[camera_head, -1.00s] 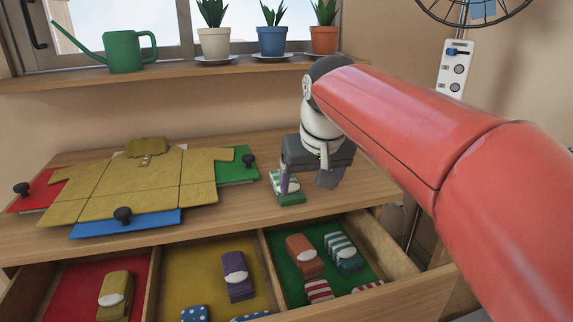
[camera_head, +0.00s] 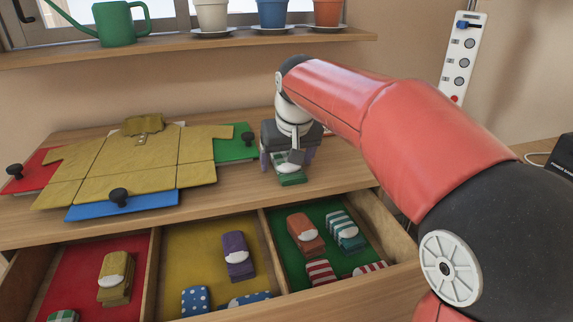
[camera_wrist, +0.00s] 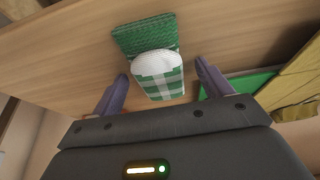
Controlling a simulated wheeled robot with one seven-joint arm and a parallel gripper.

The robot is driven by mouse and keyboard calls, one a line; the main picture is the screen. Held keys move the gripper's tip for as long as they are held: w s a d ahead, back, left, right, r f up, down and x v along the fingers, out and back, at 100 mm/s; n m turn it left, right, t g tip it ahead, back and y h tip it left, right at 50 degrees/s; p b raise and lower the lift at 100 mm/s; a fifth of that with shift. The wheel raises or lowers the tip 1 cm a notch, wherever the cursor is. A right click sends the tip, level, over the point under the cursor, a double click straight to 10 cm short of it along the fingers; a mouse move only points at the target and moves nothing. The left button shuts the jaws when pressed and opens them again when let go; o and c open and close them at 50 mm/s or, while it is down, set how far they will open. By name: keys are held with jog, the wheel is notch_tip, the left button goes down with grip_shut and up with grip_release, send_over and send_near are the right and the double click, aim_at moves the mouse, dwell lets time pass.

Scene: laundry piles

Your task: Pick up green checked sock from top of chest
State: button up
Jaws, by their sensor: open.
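The green checked sock (camera_head: 291,178), folded with a white patch, lies on the chest top (camera_head: 345,172) to the right of the folded shirt. My gripper (camera_head: 287,158) is above and just behind it, pointing down and partly covering it in the head view. In the wrist view the sock (camera_wrist: 152,60) is at the upper middle. The two purple-grey fingers of my gripper (camera_wrist: 161,88) are spread apart, one on each side of its near end. Nothing is held. Whether the fingers touch the sock, I cannot tell.
A yellow shirt (camera_head: 135,160) lies on a folding board with red, blue and green flaps and black knobs. The green flap (camera_head: 236,143) is close to the left of my gripper. Below, an open drawer (camera_head: 155,260) holds folded socks in red, yellow and green compartments.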

jog(key=c, duration=1.1)
jog(key=shift+o, duration=0.2)
jog(key=shift+r, duration=0.1)
